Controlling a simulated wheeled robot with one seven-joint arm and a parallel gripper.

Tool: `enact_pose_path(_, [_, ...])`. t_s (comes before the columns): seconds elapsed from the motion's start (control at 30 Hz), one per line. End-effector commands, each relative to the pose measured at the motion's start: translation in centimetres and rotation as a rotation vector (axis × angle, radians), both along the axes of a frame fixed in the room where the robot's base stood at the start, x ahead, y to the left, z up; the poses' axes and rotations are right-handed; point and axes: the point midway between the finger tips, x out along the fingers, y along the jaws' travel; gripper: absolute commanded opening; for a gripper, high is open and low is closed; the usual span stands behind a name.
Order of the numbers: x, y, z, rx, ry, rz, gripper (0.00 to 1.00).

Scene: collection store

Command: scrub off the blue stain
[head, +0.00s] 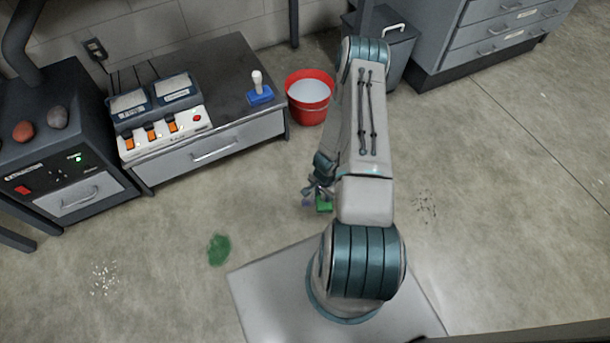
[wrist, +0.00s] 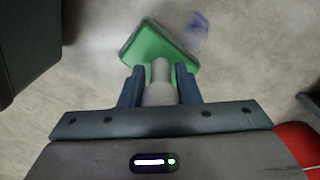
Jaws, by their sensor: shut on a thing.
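My gripper (wrist: 160,74) is shut on the grey handle of a green scrubber (wrist: 152,44). The scrubber head is a flat green block facing down at the floor; I cannot tell whether it touches. In the head view the green scrubber (head: 324,205) shows just below my gripper (head: 320,190), partly hidden by my arm. The blue stain (wrist: 197,30) is a faint, blurred patch on the floor, just beyond the scrubber's upper right edge in the wrist view. In the head view the stain (head: 307,202) shows as a small bluish patch left of the scrubber.
A blue scrubber (head: 260,97) with a white handle stands on the dark bench (head: 228,70). A red bucket (head: 309,108) stands beside the bench. A green stain (head: 218,250), white specks (head: 104,278) and dark specks (head: 425,205) lie on the floor. Open floor lies right.

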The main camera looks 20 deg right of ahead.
Motion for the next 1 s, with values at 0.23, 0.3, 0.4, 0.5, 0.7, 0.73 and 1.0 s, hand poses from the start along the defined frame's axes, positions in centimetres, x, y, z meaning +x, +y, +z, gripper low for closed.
enact_pose_path(0.23, [0.0,0.1,1.9,0.000,0.000,0.006,0.01])
enact_pose_path(0.3, [0.0,0.1,2.1,0.000,0.000,0.006,0.01])
enact_pose_path(0.4, [0.0,0.1,2.1,0.000,0.000,0.006,0.01])
enact_pose_path(0.5, [0.0,0.1,2.1,0.000,0.000,0.005,0.01])
enact_pose_path(0.7, [0.2,0.2,2.2,-0.001,0.000,0.009,0.01])
enact_pose_path(0.73, [0.4,0.2,2.3,-0.001,-0.002,0.014,0.01])
enact_pose_path(1.0, [4.9,1.8,6.5,-0.006,-0.008,0.145,0.01])
